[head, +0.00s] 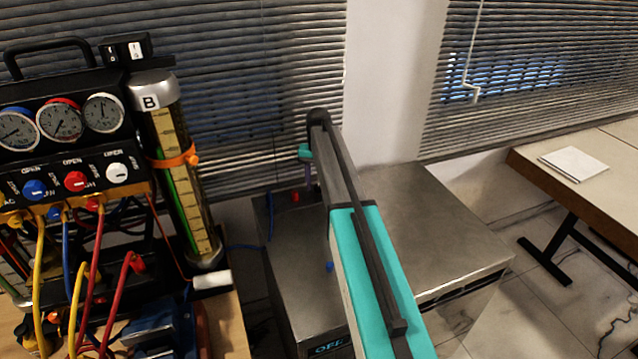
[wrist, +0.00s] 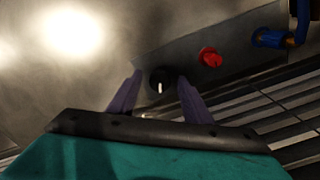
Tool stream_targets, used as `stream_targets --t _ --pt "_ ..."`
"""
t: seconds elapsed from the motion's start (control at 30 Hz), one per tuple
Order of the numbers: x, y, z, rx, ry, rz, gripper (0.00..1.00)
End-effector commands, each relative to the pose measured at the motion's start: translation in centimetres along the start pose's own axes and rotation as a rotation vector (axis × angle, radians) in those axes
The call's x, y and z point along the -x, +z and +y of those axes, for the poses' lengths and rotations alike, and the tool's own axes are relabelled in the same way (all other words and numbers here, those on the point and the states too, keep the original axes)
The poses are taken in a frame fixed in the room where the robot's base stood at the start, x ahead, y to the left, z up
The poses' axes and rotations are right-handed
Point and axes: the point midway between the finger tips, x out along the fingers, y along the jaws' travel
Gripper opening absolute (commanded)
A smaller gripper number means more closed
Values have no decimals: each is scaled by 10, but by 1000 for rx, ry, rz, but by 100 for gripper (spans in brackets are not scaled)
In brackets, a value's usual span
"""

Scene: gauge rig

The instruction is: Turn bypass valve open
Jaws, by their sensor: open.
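A round black knob (wrist: 161,79) with a white pointer line sits on a grey metal panel in the wrist view. The line points down in the picture, and I can read no label by the knob. My gripper (wrist: 159,82) is open, with one purple finger on each side of the knob; I cannot tell whether either touches it. In the head view my gripper (head: 308,178) is at the back of the metal box (head: 300,290), and the black knob is hidden there behind my arm.
A red knob (wrist: 210,57) and a blue fitting (wrist: 268,38) are right of the black knob. At left stand a gauge manifold (head: 65,150) with coloured hoses and a cylinder marked B (head: 180,170). A table (head: 600,180) with a white pad is at right. Blinds hang behind.

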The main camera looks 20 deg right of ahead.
Motion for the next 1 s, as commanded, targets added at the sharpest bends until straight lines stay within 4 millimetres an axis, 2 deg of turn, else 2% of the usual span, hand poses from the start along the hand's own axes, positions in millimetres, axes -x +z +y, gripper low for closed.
stream_targets --t 0.2,0.4,0.47,0.7,1.0 --pt "0 0 0 1 0 0 45" --pt "0 0 -1 1 0 0 11" --pt "0 0 -1 1 0 0 4" --pt "0 0 -1 32 0 0 4" --pt "0 0 -1 194 1 1 4"
